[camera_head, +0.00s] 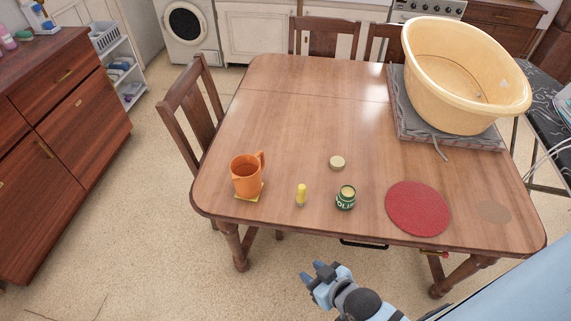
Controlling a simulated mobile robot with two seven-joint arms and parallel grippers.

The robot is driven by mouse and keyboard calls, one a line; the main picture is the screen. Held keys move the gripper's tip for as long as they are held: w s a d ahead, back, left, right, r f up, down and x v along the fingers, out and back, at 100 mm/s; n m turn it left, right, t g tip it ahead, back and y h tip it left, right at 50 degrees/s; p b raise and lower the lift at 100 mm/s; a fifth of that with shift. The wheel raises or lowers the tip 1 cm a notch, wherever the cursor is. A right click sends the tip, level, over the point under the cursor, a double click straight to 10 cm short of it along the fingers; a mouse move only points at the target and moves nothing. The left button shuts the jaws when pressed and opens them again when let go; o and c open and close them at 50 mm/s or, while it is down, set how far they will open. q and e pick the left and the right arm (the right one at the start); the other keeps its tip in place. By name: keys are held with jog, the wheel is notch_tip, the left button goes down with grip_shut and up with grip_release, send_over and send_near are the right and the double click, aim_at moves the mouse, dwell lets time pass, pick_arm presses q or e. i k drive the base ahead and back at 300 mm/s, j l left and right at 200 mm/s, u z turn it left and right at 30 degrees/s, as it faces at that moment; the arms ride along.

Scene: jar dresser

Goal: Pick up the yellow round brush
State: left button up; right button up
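The yellow round brush (301,195) stands upright near the front edge of the wooden table (290,130), between an orange mug and a green jar. It is small, with a bright yellow upper part and a paler lower part. My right gripper (313,272) is in front of the table's near edge, below the brush in the picture and apart from it. Its two blue fingertips are spread, with nothing visible between them. My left gripper is not in view.
The green jar (345,200) stands right of the brush, with a round lid (337,163) behind. A red round mat (417,208) and a large tub (450,95) are further right. The table's middle is clear.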

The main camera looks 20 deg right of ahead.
aim_at(302, 189)
jog(key=z, duration=2)
jog(key=u, duration=1.1)
jog(key=i+l+z, duration=0.15)
jog(key=i+l, duration=0.3)
jog(key=i, duration=0.1)
